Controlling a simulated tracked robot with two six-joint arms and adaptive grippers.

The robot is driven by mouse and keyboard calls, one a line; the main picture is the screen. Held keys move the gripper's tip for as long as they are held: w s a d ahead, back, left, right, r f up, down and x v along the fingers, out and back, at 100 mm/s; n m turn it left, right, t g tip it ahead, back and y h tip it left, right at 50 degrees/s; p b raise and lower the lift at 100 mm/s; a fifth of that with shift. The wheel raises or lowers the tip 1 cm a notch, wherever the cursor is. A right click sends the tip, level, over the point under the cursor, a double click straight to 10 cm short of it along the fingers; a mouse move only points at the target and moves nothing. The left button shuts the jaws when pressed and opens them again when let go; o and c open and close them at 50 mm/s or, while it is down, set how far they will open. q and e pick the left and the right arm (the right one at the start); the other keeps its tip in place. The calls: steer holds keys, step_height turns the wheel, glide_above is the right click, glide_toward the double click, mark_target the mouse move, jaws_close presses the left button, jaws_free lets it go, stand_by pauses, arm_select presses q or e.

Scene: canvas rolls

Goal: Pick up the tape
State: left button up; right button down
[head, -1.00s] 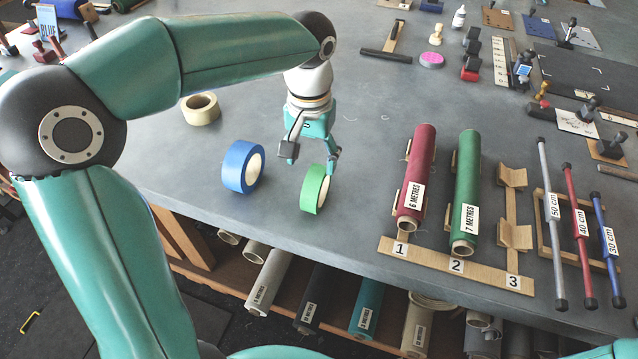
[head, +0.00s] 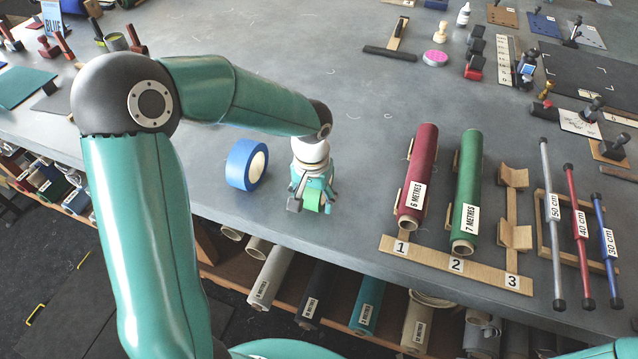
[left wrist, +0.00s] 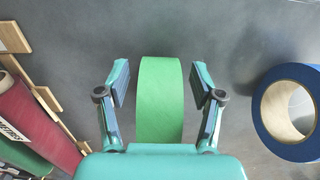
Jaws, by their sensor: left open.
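The green tape roll (left wrist: 160,101) stands on its rim on the grey table, between the two fingers of my left gripper (left wrist: 160,88). In the left wrist view the fingers are apart, with a gap on each side of the roll. In the head view my left gripper (head: 311,201) is over the green tape (head: 312,196) and hides most of it. A blue tape roll (head: 246,165) stands on its rim just left of the gripper. It also shows at the right in the left wrist view (left wrist: 267,110). My right gripper is not in view.
A wooden rack (head: 425,262) holds a red roll (head: 418,170) and a green roll (head: 467,185) to the right; its third place is empty. Coloured rods (head: 580,230) lie farther right. The table's front edge is close to the gripper.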

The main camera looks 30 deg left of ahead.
arm_select(q)
steer(key=shift+f, duration=0.25)
jaws_close()
steer(key=shift+r, duration=0.15)
step_height(320, 180, up, 20)
steer(key=shift+b, duration=0.3)
stand_by(0.4)
